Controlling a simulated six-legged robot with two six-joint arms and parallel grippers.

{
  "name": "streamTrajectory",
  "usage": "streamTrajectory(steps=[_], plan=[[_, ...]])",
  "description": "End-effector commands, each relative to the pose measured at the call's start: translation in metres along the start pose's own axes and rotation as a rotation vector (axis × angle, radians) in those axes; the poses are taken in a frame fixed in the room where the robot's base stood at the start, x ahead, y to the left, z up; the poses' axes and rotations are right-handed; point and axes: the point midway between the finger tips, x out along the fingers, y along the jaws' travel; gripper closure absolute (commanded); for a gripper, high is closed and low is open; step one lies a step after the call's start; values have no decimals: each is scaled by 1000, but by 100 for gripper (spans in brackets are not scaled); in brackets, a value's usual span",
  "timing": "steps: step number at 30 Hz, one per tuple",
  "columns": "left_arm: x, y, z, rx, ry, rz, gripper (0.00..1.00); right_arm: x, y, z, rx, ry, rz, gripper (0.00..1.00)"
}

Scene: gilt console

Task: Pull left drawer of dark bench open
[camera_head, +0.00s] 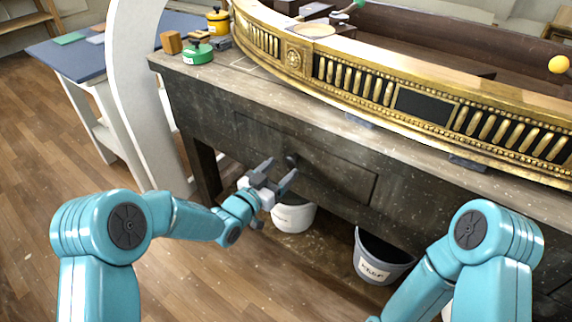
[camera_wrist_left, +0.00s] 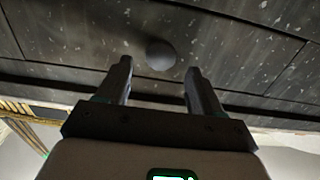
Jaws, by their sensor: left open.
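The dark bench (camera_head: 225,101) stands ahead with a worn wooden top. Its left drawer (camera_head: 332,178) is a dark front panel that looks flush with the bench face. A round dark knob (camera_head: 291,160) sits on the drawer; it also shows in the left wrist view (camera_wrist_left: 160,54). My left gripper (camera_head: 278,170) is open in front of the drawer, close to the knob. In the left wrist view the fingers (camera_wrist_left: 160,75) stand either side of the knob's line, with the knob just beyond the tips. My right arm shows at the lower right; its gripper is out of view.
A gilt console (camera_head: 422,103) lies along the bench top. A white bucket (camera_head: 293,217) and a grey bucket (camera_head: 380,262) stand under the bench. A green pot (camera_head: 198,55) and a wooden block (camera_head: 171,42) sit at the top's left end. A white curved post (camera_head: 143,100) stands left of the bench.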

Motion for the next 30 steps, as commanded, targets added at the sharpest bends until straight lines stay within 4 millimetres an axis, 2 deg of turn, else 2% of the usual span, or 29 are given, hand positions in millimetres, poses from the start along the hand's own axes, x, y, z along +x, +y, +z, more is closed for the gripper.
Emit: streamTrajectory(steps=[3,6,17,18,20,21,24,30], plan=[[20,1,1,0,1,2,34,2,1,0,0,0,0,11],[29,0,0,-1,0,1,34,2,1,0,0,0,0,11],[35,-3,0,-1,-1,2,34,2,1,0,0,0,0,11],[35,-3,0,-1,-1,2,40,2,1,0,0,0,0,11],[35,-3,0,-1,-1,2,60,2,1,0,0,0,0,11],[35,-3,0,-1,-1,2,73,2,1,0,0,0,0,11],[35,-3,0,-1,-1,2,100,2,1,0,0,0,0,11],[34,-4,0,0,-1,2,100,3,1,0,0,0,0,11]])
